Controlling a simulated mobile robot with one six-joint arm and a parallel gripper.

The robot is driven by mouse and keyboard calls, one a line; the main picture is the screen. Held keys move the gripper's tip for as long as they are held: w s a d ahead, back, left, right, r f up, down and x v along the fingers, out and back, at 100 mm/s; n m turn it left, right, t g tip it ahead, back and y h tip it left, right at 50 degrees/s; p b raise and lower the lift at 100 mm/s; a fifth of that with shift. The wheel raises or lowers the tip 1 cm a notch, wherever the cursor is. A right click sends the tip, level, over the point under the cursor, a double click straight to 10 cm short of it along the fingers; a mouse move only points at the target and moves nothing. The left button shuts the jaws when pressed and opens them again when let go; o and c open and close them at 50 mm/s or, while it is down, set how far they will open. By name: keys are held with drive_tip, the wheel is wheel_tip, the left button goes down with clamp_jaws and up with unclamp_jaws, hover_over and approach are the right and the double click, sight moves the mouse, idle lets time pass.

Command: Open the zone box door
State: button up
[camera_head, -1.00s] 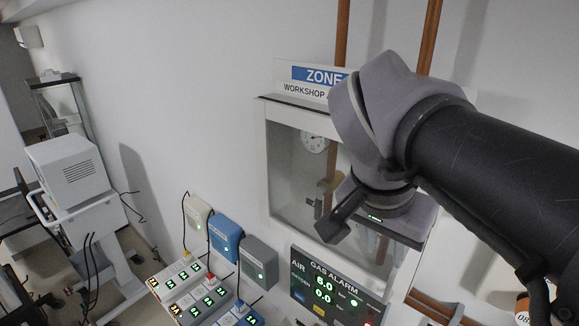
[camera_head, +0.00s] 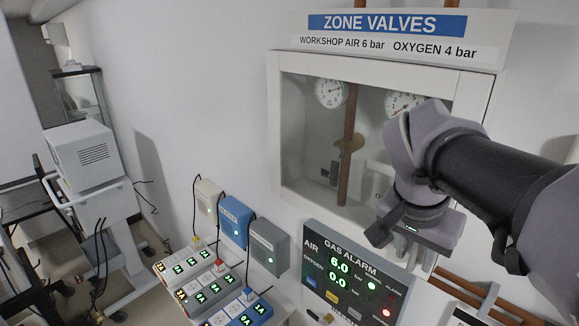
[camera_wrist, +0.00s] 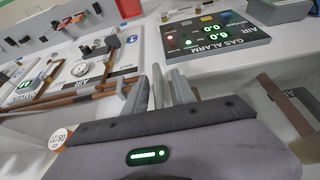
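The zone box (camera_head: 274,130) is a white wall cabinet with a glazed door (camera_head: 330,215) in the middle of the head view. The door looks shut, and gauges and a brown pipe show through its pane. My gripper (camera_head: 420,232) is in front of the door's lower right part, and my arm covers the right side. Any handle there is hidden. In the wrist view my gripper (camera_wrist: 161,88) shows grey upright fingers close together.
A gas alarm panel (camera_head: 350,278) is just below the box. Brown pipes (camera_head: 490,292) run at lower right. Small grey, blue and white wall boxes (camera_head: 235,222) and a lit console (camera_head: 215,290) are to the left. A wheeled ventilator (camera_head: 85,155) stands further left.

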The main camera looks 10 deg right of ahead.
clamp_jaws()
drive_tip(key=shift+s, duration=0.1)
idle(1.3)
